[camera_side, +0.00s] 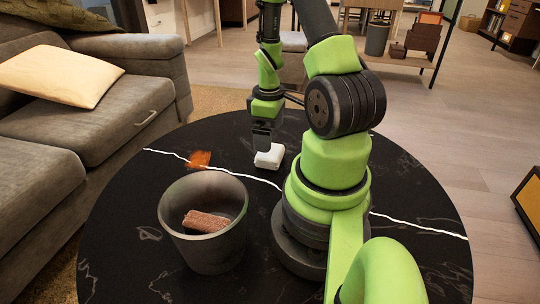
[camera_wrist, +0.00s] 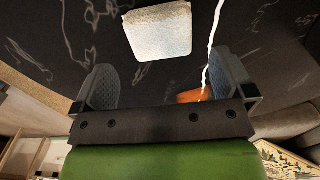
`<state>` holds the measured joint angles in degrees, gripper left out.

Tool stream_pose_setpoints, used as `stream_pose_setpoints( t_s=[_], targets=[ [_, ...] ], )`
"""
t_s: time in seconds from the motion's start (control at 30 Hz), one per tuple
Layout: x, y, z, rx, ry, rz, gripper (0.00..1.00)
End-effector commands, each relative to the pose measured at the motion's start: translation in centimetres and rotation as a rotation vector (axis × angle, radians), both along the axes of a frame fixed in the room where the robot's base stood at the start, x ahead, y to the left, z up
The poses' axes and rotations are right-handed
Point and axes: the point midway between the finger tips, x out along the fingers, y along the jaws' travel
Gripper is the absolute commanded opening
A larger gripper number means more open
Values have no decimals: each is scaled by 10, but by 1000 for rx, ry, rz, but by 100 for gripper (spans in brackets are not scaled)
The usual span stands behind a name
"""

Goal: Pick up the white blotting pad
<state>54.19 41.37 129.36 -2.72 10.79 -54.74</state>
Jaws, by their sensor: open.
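The white blotting pad (camera_side: 269,156) is a small pale block lying on the round black table, just beside my gripper in the side view. In the wrist view the pad (camera_wrist: 158,31) shows near the top, rough-faced and squarish, ahead of the gap between my fingers. My gripper (camera_side: 262,143) points down low over the table at the pad's left. In the wrist view my gripper (camera_wrist: 167,88) has its two dark fingers wide apart with nothing between them. I cannot tell the exact height of the fingertips over the table.
A grey bin (camera_side: 176,223) with a reddish-brown block (camera_side: 206,221) inside stands at the table's front left. A flat orange piece (camera_side: 200,159) lies left of my gripper. The black table (camera_side: 130,214) has a thin white line across it. A grey sofa (camera_side: 110,116) is beyond the left edge.

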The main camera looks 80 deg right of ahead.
Motion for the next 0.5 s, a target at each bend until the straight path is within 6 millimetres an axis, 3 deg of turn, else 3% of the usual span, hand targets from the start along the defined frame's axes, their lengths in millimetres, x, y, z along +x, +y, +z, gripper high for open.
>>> stream_pose_setpoints(
  t_s=[0.27, 0.5],
  targets=[
    [-1, 1, -21, 2, 2, -1, 100],
    [-2, 1, -53, 2, 2, -1, 100]
  ],
)
